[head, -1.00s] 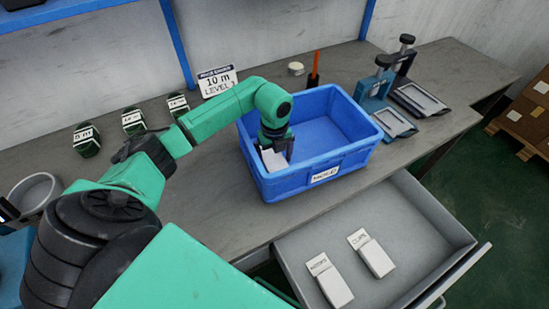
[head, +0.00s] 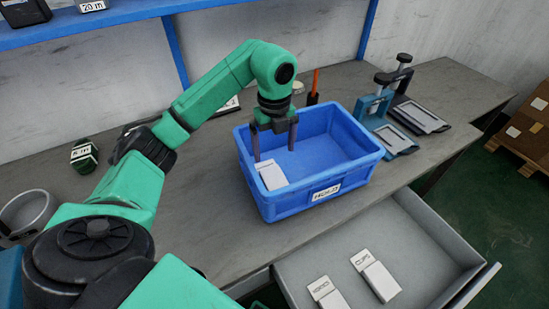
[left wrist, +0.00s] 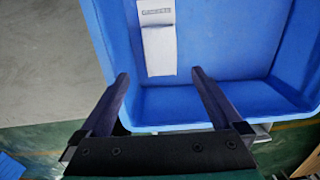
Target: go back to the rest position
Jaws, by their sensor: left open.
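My left gripper (head: 275,153) is open and empty above the left part of the blue bin (head: 262,208), fingers pointing down. A white box (head: 272,177) lies in the bin near its left side, below the gripper and apart from it. In the left wrist view the two fingers (left wrist: 160,76) are spread, and the white box (left wrist: 158,45), whose label seems to read GASKETS, lies beyond the fingertips. The bin (left wrist: 215,108) fills much of that view. My right gripper is not in view.
An open drawer (head: 415,225) with two white boxes (head: 375,277) sits at the front right. Two clamp fixtures (head: 398,138) stand right of the bin. A blue shelf (head: 120,17) runs above the back.

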